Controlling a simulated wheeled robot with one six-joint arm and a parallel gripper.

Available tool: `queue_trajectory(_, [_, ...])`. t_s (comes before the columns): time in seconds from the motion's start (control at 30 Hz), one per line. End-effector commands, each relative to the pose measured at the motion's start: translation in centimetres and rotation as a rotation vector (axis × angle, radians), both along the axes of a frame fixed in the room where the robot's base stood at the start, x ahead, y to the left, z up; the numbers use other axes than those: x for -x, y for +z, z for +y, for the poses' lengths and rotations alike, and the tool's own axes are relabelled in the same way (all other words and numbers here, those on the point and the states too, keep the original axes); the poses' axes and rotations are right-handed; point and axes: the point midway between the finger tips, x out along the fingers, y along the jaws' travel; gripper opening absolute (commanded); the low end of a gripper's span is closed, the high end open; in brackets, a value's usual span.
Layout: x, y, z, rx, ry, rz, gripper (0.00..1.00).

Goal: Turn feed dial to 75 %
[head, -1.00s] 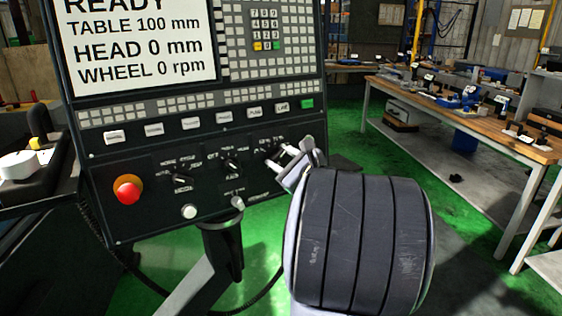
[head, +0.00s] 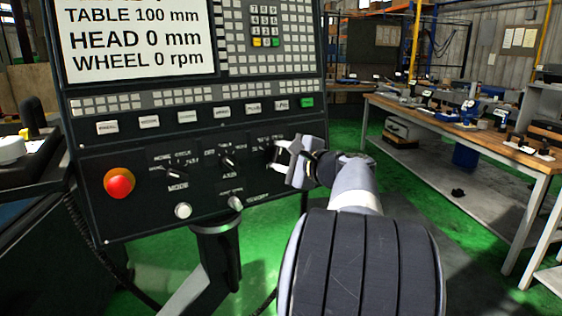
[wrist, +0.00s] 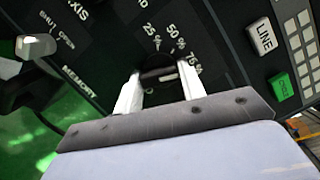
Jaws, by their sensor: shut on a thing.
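The feed dial (wrist: 156,72) is a small black knob on the machine's control panel. In the wrist view it sits between the two white fingers of my gripper (wrist: 158,92), which is shut on it.
The axis dial (head: 228,161) and mode dial (head: 177,173) lie to the left. A red emergency button (head: 119,183) is at the panel's far left. A row of buttons, with a green one (head: 307,102), runs above. A workbench (head: 470,125) stands well to the right.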

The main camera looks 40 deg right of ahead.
Motion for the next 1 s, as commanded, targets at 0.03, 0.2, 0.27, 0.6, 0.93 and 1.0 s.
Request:
queue_trajectory(0.03, [0.0, -0.14, 0.01, 0.008, 0.002, 0.003, 0.15])
queue_trajectory(0.2, [0.01, -0.08, 0.02, 0.02, 0.004, 0.005, 0.15])
queue_trajectory(0.27, [0.01, -0.07, 0.02, 0.021, 0.005, 0.006, 0.15])
queue_trajectory(0.6, [0.0, -0.07, 0.03, 0.02, 0.004, 0.005, 0.46])
queue_trajectory(0.93, [0.0, -0.02, 0.01, 0.02, 0.004, 0.004, 0.59])
queue_trajectory(1.0, [0.1, 0.0, -0.01, 0.02, 0.004, 0.004, 0.59])
